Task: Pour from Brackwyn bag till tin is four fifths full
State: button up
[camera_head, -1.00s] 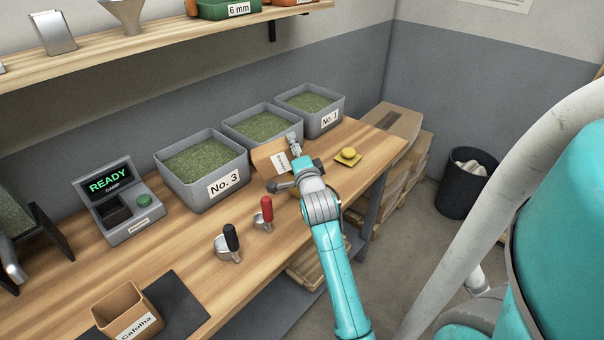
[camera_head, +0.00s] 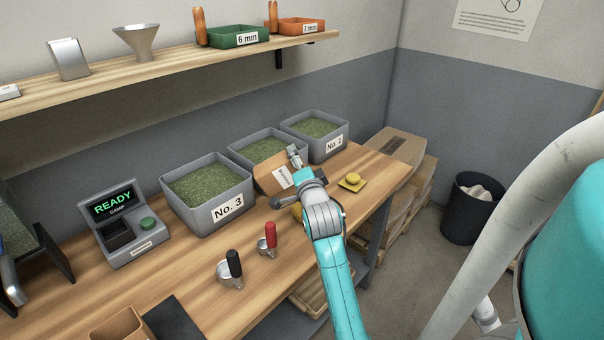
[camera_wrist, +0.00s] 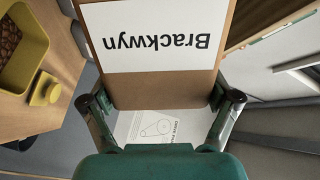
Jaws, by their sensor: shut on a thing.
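The Brackwyn bag (camera_wrist: 155,84) is a brown paper bag with a white label, upside down in the wrist view. My gripper (camera_wrist: 168,103) is shut on it, one finger at each side. In the head view the bag (camera_head: 265,178) is tilted over the bench, in front of the grey bins. The yellow tin (camera_wrist: 14,78) is open at the left of the wrist view, with brown beans inside; its exact level is unclear. In the head view the tin (camera_head: 297,211) is mostly hidden behind my arm. The bag's mouth is not clearly visible.
A yellow lid (camera_head: 352,180) lies right of the tin. Grey bins of green beans, including No. 3 (camera_head: 207,190), line the wall. A red-handled scoop (camera_head: 268,243) and a black-handled scoop (camera_head: 231,268) lie in front. A scale-like device (camera_head: 122,228) reads READY.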

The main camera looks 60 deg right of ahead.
jog(key=shift+w+a+r+n, duration=0.1)
jog(key=shift+w+r+n, duration=0.05)
jog(key=shift+r+n, duration=0.45)
jog(key=r+n, duration=0.2)
jog(key=n, duration=0.1)
jog(key=w+r+n, duration=0.1)
jog(key=n, duration=0.1)
jog(key=shift+a, duration=0.4)
jog(key=n, duration=0.6)
jog(key=shift+w+a+f+n, duration=0.1)
jog(key=shift+a+f+n, duration=0.05)
jog(key=shift+f+n, duration=0.15)
